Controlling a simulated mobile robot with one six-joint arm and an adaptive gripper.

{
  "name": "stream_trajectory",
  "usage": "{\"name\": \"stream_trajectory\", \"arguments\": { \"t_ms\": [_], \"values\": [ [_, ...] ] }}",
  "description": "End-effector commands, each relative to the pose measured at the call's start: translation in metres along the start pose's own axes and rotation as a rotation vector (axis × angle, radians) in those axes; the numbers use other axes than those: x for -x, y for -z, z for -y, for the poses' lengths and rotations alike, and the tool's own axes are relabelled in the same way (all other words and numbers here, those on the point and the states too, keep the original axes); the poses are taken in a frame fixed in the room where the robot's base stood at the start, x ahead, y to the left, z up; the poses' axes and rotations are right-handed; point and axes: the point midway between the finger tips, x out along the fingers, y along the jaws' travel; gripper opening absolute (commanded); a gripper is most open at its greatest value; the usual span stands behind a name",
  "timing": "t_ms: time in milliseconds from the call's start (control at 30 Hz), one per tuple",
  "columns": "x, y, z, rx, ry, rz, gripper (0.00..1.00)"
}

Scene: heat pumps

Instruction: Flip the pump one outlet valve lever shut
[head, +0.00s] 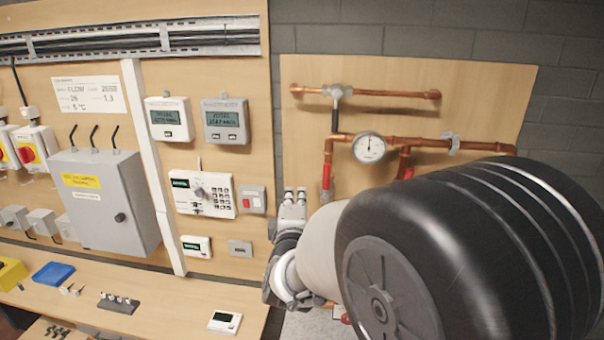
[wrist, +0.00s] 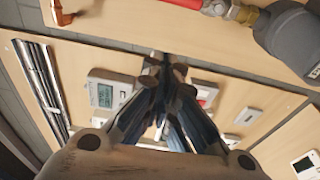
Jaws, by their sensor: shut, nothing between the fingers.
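A red valve lever (head: 326,177) hangs along the left vertical copper pipe, below the round gauge. A second red lever (head: 408,173) shows partly on the right pipe, mostly hidden by my arm. I cannot tell which belongs to pump one's outlet. My gripper (head: 295,194) is left of the left lever, fingers pointing up, apart from it in the picture. In the wrist view the fingers (wrist: 166,66) are shut together and empty. That view also shows a red handle (wrist: 190,4) at the top edge, beside a brass fitting and a dark grey pump body (wrist: 293,42).
A round pressure gauge (head: 369,148) sits on the copper pipework. A white keypad controller (head: 203,194) and a small red-switch box (head: 252,199) are on the wooden board left of my gripper. A thermostat (head: 225,322) lies on the bench below. My arm hides the lower right pipework.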

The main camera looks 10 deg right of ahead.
Motion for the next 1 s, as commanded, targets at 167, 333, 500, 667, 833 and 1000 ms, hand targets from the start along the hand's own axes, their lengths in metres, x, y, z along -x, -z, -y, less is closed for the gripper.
{"name": "stream_trajectory", "arguments": {
  "t_ms": [167,333,500,667,833,1000],
  "values": [
    [-0.002,0.0,0.0,-0.001,0.001,0.0,0.0],
    [-0.019,-0.001,-0.001,-0.002,0.001,0.003,0.0],
    [-0.054,-0.002,-0.001,-0.002,0.002,0.003,0.0],
    [-0.089,-0.001,-0.001,-0.002,0.001,0.002,0.0],
    [-0.095,-0.018,-0.002,-0.001,0.002,0.003,0.0],
    [-0.089,-0.034,-0.001,-0.002,0.001,0.001,0.0]
  ]
}}
